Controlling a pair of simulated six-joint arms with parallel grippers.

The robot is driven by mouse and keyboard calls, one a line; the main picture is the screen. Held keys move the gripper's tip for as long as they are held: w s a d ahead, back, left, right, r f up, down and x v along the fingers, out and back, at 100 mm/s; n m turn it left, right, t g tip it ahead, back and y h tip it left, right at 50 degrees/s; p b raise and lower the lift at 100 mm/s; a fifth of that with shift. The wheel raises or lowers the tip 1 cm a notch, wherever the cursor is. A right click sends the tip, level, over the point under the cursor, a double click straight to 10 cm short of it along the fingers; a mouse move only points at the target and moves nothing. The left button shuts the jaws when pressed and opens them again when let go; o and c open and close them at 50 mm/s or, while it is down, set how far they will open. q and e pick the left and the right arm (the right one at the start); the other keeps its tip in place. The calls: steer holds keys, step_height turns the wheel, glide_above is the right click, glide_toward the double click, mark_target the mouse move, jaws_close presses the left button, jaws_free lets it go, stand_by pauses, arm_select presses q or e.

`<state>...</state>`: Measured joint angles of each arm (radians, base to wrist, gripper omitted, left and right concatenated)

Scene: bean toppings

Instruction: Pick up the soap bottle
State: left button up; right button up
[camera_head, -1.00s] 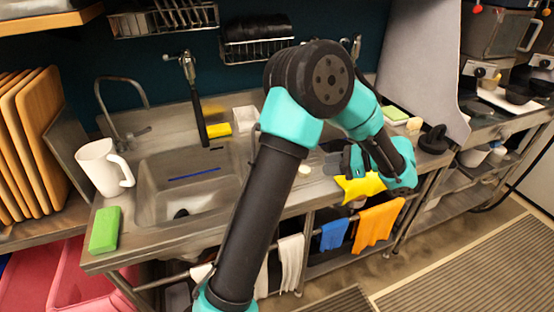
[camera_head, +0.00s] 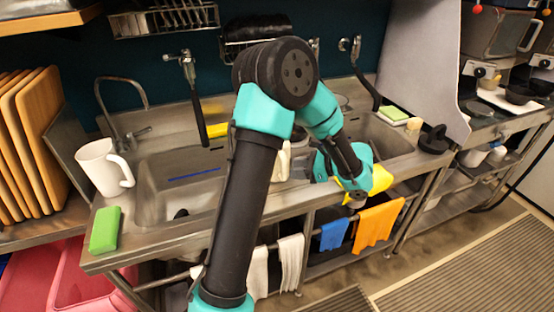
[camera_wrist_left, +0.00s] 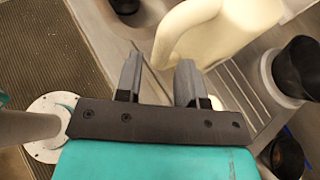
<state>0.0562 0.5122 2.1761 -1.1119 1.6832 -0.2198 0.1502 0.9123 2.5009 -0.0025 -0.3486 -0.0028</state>
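A cream-coloured thing with a curved handle (camera_wrist_left: 225,32) stands at the top of the left wrist view. In the head view a cream piece (camera_head: 282,162) shows partly behind my left arm, and it looks like the same thing. I cannot tell for sure whether it is the soap bottle, as its top is cut off or hidden. My left gripper (camera_wrist_left: 158,80) is open and empty, its two fingers apart just short of the handle's lower end. My right gripper is not in view.
A white mug (camera_head: 103,168) and a green block (camera_head: 104,230) stand left of the left sink (camera_head: 150,200). A yellow sponge (camera_head: 216,130) lies behind it. Cloths, one orange (camera_head: 377,227), hang along the front rail. Dark cups (camera_wrist_left: 298,68) are right of the cream thing.

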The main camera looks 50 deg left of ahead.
arm_select(q)
steer(key=shift+f+x, duration=0.2)
steer(key=shift+x, duration=2.4)
steer(key=shift+w, duration=0.2)
jaws_close()
